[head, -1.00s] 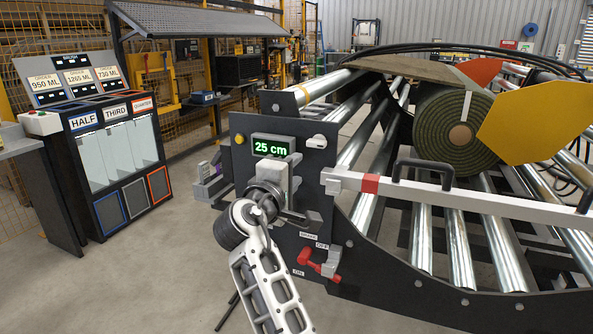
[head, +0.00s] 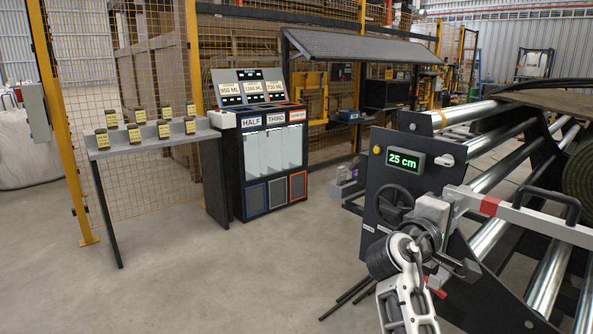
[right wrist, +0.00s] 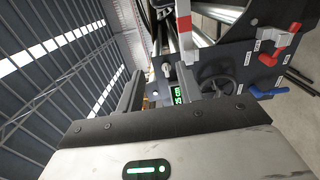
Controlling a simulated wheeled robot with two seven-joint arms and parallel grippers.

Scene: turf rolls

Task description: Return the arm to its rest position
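My right arm comes in from the bottom of the head view, with its right gripper (head: 458,264) in front of the turf machine's dark control panel (head: 374,218). In the right wrist view the two dark fingers of this gripper (right wrist: 160,88) stand apart with nothing between them. Beyond them are the panel's green "25 cm" display (right wrist: 179,96) and handwheel (right wrist: 220,82). The handwheel (head: 395,203) also shows in the head view, left of the gripper and apart from it. My left gripper is not in view.
A white bar (head: 535,220) with a black handle crosses the machine's front, close to my right gripper. A green turf roll (head: 579,170) shows at the right edge. The HALF/THIRD/QUARTER cabinet (head: 270,165) and a shelf (head: 150,134) stand left. The floor between is clear.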

